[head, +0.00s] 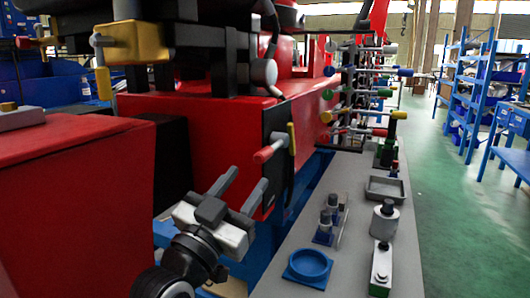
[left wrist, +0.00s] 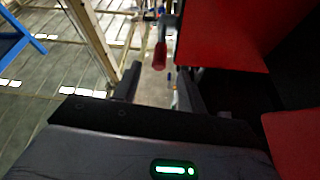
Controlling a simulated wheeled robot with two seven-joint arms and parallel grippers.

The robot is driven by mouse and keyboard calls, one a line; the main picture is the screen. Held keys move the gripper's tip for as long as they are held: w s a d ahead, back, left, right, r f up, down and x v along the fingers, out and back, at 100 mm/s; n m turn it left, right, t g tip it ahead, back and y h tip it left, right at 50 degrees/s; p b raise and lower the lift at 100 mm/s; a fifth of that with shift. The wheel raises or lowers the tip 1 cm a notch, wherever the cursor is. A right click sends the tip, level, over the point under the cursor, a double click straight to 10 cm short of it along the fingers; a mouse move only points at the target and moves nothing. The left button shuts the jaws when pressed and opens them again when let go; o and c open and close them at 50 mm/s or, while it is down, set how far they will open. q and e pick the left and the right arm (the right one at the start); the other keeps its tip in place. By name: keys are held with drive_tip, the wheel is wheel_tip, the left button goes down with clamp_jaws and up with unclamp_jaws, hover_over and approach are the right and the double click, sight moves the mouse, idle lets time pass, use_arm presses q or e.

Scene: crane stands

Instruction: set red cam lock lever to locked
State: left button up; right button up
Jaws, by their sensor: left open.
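A red-handled lever (head: 264,154) with a grey shaft sticks out from the dark panel (head: 276,126) on the side of the red machine. Its handle points left and slightly down in the head view. The red handle also shows in the left wrist view (left wrist: 160,56), hanging down and seen between the fingertips. My left gripper (head: 249,176) is open and empty, a little below the red handle and apart from it. In the left wrist view its two fingers (left wrist: 160,76) are spread. My right gripper is not in view.
A yellow handle (head: 291,138) stands upright just right of the lever. Several coloured levers and knobs line the machine farther back. A grey bench (head: 345,258) below carries a blue ring (head: 307,264), a tray (head: 387,190) and metal parts. A green aisle (head: 440,215) is clear at right.

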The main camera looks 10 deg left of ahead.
sight(259, 164)
use_arm(q)
drive_tip(key=x, duration=0.8)
drive_tip(key=shift+w, duration=0.15)
clamp_jaws()
